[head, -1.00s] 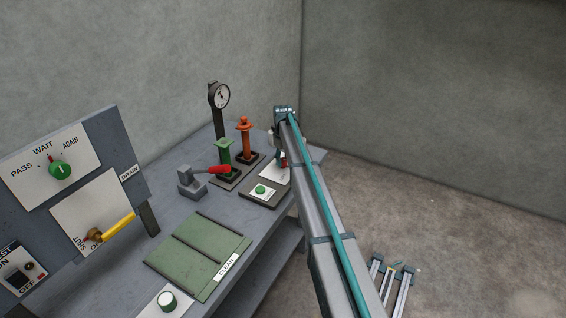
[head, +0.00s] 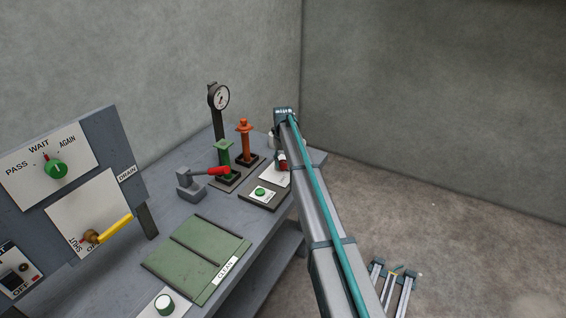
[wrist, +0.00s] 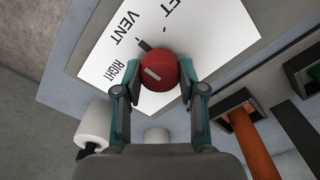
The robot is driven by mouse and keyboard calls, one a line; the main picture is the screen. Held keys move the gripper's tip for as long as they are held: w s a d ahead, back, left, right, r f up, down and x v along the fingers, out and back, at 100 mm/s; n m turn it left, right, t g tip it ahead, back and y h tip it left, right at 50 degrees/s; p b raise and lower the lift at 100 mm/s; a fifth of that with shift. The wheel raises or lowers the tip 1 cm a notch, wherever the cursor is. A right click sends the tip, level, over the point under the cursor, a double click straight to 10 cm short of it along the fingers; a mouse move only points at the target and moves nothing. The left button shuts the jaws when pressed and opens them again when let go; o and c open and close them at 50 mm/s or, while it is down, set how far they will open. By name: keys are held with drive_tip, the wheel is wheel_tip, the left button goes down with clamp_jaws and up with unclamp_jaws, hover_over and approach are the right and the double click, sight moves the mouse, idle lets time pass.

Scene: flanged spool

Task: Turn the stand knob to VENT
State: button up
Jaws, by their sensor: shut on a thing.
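The red knob (wrist: 162,73) stands on a white label plate (wrist: 210,32) in the wrist view. The plate reads VENT and RIGHT, with a third word partly cut off at the top. A pale line marks the knob's top. A dark bar shows beside the knob on the VENT side. My gripper (wrist: 160,90) is shut on the red knob, with one finger at each side. In the head view a bit of the red knob (head: 283,164) shows beside my arm, which hides most of the gripper.
Green (head: 224,152) and orange (head: 244,140) posts stand left of my arm, with a gauge (head: 219,97) behind. A red-handled lever (head: 192,183) and a green panel (head: 185,250) lie nearer. A white cylinder (wrist: 94,122) stands close to the gripper.

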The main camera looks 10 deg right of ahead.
sight(283, 162)
drive_tip(key=o, duration=1.1)
drive_tip(key=shift+o, duration=0.2)
drive_tip(key=shift+r, duration=0.15)
wheel_tip(283, 162, up, 12)
